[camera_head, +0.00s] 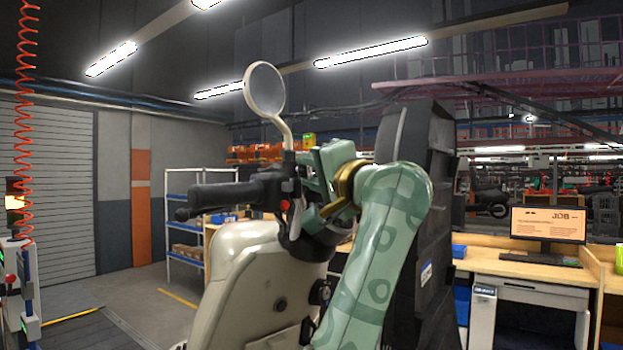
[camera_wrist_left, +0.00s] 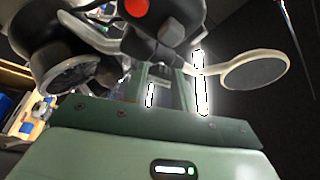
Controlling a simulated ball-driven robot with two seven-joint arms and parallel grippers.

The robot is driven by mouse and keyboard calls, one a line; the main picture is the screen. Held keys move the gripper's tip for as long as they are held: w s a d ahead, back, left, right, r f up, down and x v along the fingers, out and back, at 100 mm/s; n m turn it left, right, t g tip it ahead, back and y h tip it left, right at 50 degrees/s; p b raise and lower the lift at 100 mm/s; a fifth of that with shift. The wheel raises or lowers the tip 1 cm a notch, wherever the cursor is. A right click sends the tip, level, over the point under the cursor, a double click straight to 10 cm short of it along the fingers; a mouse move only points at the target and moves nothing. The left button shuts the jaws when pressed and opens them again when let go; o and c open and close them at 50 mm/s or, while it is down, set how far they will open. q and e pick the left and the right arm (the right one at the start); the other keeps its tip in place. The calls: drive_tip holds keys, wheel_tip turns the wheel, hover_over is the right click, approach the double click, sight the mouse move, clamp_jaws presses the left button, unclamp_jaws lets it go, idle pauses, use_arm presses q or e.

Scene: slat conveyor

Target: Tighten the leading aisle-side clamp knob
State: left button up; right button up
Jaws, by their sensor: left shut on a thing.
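A cream scooter (camera_head: 250,280) stands in the middle of the head view, with a black handlebar grip (camera_head: 226,195) pointing left. My left gripper (camera_head: 304,182) is at the handlebar, just right of the mirror stem, and is shut on part of the handlebar controls. The exact contact is hidden. In the left wrist view, black handlebar housings (camera_wrist_left: 170,28) with a red button are close in front of the green gripper body (camera_wrist_left: 150,150). I cannot make out a clamp knob in either view. My right gripper is not in view.
The round mirror (camera_head: 264,91) rises above the handlebar, close to my left gripper; it also shows in the wrist view (camera_wrist_left: 253,72). A workbench with a monitor (camera_head: 547,224) stands right. A shelf rack (camera_head: 183,216) is behind left.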

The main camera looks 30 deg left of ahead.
use_arm(q)
drive_tip(key=shift+w+f, duration=0.1)
drive_tip(key=shift+f, duration=0.15)
drive_tip(key=o, duration=0.5)
drive_tip(key=shift+o, duration=1)
drive_tip(key=shift+r, duration=0.1)
drive_tip(key=shift+d, duration=0.1)
drive_tip(key=v, duration=1.6)
drive_tip(key=shift+d, duration=0.15)
